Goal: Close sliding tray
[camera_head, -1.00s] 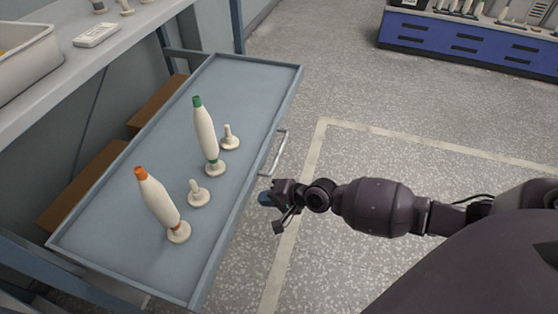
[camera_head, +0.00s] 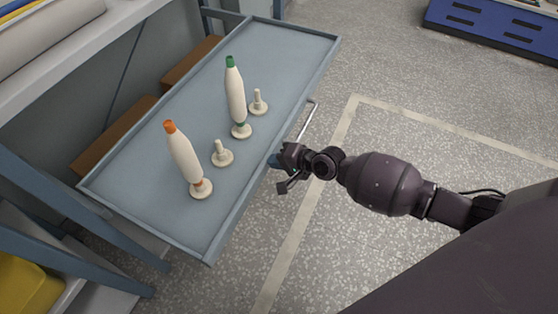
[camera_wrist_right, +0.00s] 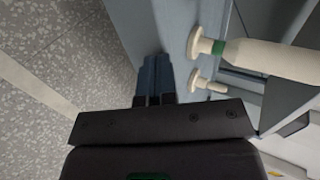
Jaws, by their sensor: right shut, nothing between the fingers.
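The grey-blue sliding tray (camera_head: 140,190) is pulled out from under the shelf in the head view. On it stand a green-topped bobbin (camera_head: 235,95), an orange-topped bobbin (camera_head: 184,155) and two empty pegs, one near (camera_head: 222,154) and one far (camera_head: 258,103). A metal handle (camera_head: 306,122) sits on its front edge. My right gripper (camera_head: 275,160) is shut and empty at the front edge, a little nearer than the handle. In the right wrist view its fingers (camera_wrist_right: 154,85) lie close to the tray front; contact is unclear. My left gripper is out of view.
A shelf (camera_head: 110,50) stands above the tray. Brown boxes (camera_head: 115,130) lie behind it. A yellow bin (camera_head: 25,285) shows at lower left. A blue drawer cabinet (camera_head: 495,22) is far right. The speckled floor right of the tray is open.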

